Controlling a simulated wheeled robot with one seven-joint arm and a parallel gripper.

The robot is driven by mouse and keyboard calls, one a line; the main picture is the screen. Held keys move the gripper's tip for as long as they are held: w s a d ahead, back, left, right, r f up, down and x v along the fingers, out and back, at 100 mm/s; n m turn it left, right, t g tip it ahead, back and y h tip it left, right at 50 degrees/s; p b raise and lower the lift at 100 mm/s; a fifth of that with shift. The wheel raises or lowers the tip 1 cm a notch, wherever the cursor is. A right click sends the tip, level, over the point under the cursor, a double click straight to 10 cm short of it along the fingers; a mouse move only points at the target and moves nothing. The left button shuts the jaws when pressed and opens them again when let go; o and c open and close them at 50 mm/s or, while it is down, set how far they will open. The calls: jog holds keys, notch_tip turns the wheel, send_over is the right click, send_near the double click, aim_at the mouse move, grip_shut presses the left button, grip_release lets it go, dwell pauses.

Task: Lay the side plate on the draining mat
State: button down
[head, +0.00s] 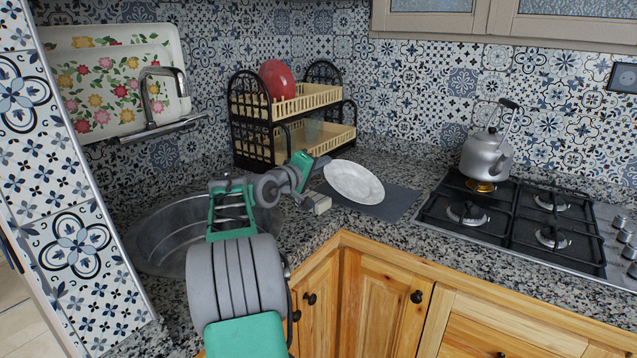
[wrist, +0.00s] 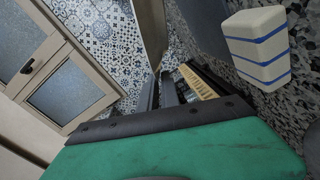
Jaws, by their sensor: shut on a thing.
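The side plate (head: 354,182) is white and round. It is held at its left edge over the draining mat, seen from its broad face in the head view. It shows nearly edge-on as a pale strip in the wrist view (wrist: 152,32). The draining mat (head: 398,203) is a flat dark grey sheet on the counter, partly hidden by the plate; part of it shows in the wrist view (wrist: 203,24). My gripper (head: 322,163) is shut on the plate's edge. I cannot tell whether the plate touches the mat.
A white block with blue stripes (wrist: 258,45) stands beside the mat, near my gripper (head: 320,204). A two-tier dish rack (head: 270,128) with a red plate (head: 277,80) is behind. The sink (head: 160,240) is left. The hob (head: 515,225) with a kettle (head: 486,156) is right.

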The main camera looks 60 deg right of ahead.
jog(key=shift+w+d+f, duration=0.3)
jog(key=shift+w+f, duration=0.15)
jog(key=shift+f, duration=0.1)
jog(key=shift+w+d+f, duration=0.25)
jog(key=shift+w+f, duration=0.15)
jog(key=shift+f, duration=0.1)
jog(key=shift+w+d+f, duration=0.1)
jog(key=shift+w+f, duration=0.05)
jog(key=shift+f, duration=1.6)
jog(key=shift+b, duration=0.3)
